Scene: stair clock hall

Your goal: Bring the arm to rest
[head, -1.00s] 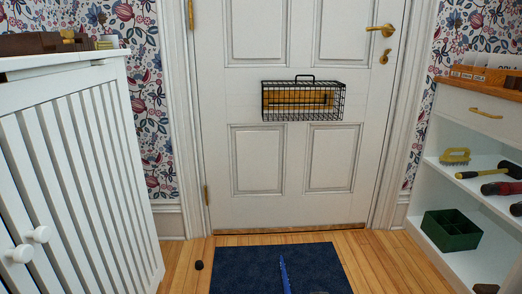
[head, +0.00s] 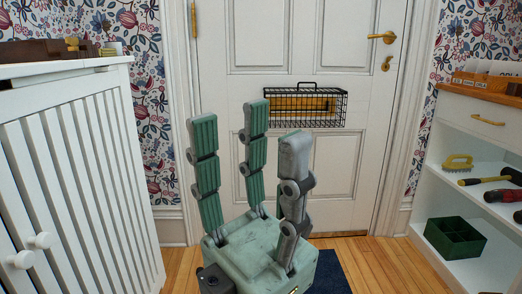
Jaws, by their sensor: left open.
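My left gripper (head: 250,150) stands in the middle of the head view with its fingers pointing up. It has green-padded grey fingers on a pale green palm. The fingers are spread apart, open, with nothing between them. It is in front of the white door and hides part of the door and most of the blue mat (head: 328,272). My right gripper is not in view.
A white slatted cabinet (head: 85,170) stands close on the left. A white shelf unit (head: 470,125) with brushes, tools and a green box (head: 455,237) stands on the right. A black wire basket (head: 306,106) hangs on the door (head: 290,40). Wooden floor shows between.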

